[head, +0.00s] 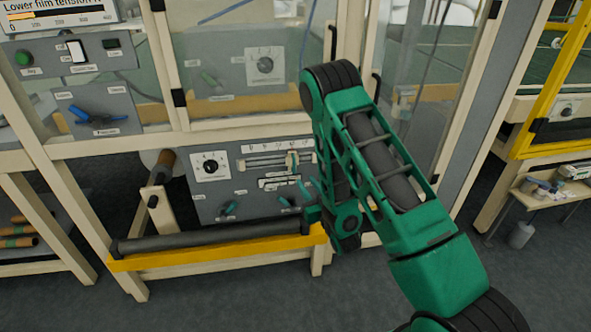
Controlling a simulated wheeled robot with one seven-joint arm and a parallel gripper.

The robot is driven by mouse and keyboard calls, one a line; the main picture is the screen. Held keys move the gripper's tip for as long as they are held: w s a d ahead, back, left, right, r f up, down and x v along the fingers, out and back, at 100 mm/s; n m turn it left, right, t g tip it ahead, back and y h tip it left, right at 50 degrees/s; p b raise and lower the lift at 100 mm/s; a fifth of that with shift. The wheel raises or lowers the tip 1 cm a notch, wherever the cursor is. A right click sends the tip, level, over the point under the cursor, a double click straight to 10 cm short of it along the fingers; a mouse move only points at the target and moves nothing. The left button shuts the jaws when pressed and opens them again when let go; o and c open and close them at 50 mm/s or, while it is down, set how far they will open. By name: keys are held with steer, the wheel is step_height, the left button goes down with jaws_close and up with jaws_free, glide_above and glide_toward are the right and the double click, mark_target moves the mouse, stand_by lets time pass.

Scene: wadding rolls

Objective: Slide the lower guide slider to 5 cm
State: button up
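A grey control panel (222,188) is set low in the machine's front frame. It carries a horizontal slider track (262,163) under a white scale. A pale slider knob (292,160) sits toward the right end of that track. A second short scale strip (279,183) lies just below. The labels and scale numbers are too small to read, so I cannot tell which is the lower guide slider or its setting. My green arm reaches in from the lower right. My gripper (309,198) is at the panel's right edge, below and right of the knob, partly hidden by my arm; its opening is unclear.
A round dial (210,166) and small green levers (230,208) are on the same panel. A dark roller (200,238) and yellow bar (215,252) run below it. Glazed doors (250,60) stand above. The dark floor (240,300) in front is clear.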

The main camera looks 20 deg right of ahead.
mark_target(295, 166)
steer(key=w, duration=0.7)
steer(key=w+a, duration=0.1)
steer(key=w, duration=0.2)
steer(key=shift+w+a+r, duration=0.1)
steer(key=shift+w, duration=0.05)
steer(key=shift+c, duration=0.6)
jaws_close()
